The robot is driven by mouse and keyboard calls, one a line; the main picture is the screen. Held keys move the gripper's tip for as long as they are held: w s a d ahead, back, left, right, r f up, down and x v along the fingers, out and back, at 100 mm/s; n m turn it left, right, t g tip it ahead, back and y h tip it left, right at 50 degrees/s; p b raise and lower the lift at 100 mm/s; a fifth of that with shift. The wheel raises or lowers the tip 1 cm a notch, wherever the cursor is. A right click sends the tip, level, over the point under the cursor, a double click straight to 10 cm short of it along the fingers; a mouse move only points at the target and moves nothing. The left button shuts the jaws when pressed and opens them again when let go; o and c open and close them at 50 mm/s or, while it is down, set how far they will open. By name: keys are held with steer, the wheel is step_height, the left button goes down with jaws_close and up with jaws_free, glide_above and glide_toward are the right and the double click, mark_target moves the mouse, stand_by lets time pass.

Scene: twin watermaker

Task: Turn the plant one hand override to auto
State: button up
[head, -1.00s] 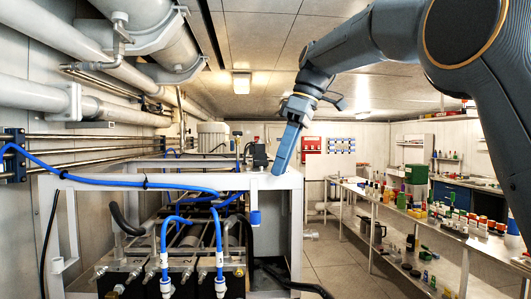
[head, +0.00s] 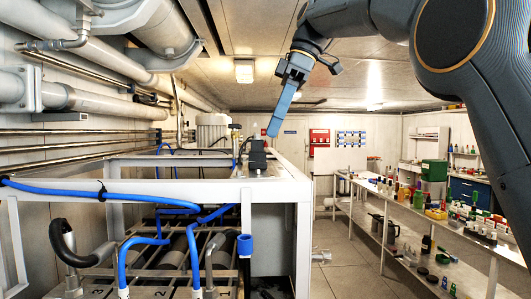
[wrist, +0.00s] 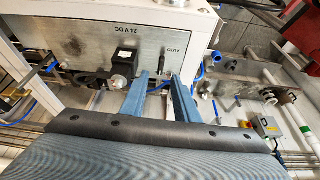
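In the wrist view a grey metal panel (wrist: 95,45) carries the labels "24 V DC" and "AUTO" (wrist: 177,50). A small metallic switch (wrist: 163,72) stands below the AUTO label; its lever position is too small to tell. My gripper (wrist: 161,75) has its two blue fingers apart, one to each side of the switch in the picture. Contact with it cannot be made out. In the head view my gripper (head: 272,130) points down above the right part of the white frame; the panel face is not visible there.
A black connector with a round silver knob (wrist: 119,80) sits just left of the fingers. The white frame (head: 215,187) with blue hoses (head: 60,190) fills the left front. A bench with bottles (head: 420,210) runs along the right.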

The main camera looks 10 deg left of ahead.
mark_target(258, 167)
steer(key=shift+p+x, duration=0.65)
steer(key=shift+x, duration=3)
steer(key=shift+s, duration=0.1)
steer(key=shift+c, duration=0.3)
jaws_close()
